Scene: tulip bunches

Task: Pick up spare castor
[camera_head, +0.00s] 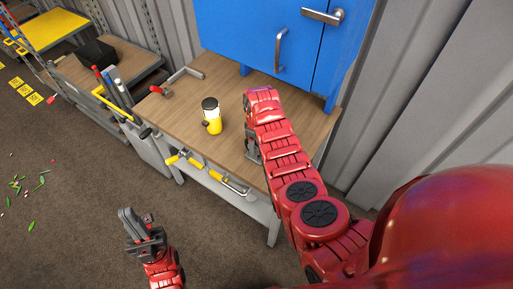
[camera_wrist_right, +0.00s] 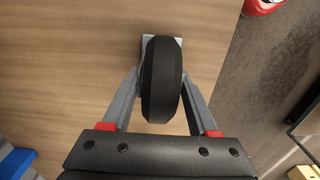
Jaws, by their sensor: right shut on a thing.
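The spare castor shows in the right wrist view as a black wheel (camera_wrist_right: 161,82) with a light grey bracket (camera_wrist_right: 147,42) at its far end. It is over the wooden bench top. My right gripper (camera_wrist_right: 163,72) is shut on it, one grey finger on each side of the wheel. In the head view my right gripper (camera_head: 253,148) is low at the bench top, mostly behind my red arm, and the castor is hidden there. My left gripper (camera_head: 138,216) hangs over the floor in front of the bench, away from the castor. Its finger gap is unclear.
A yellow lantern-like item (camera_head: 212,122) with a black top stands on the wooden bench (camera_head: 180,112), left of my right arm. A blue cabinet (camera_head: 262,35) stands at the bench's back. Yellow-handled tools (camera_head: 183,160) line its front edge. Green scraps (camera_head: 38,182) lie on the floor.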

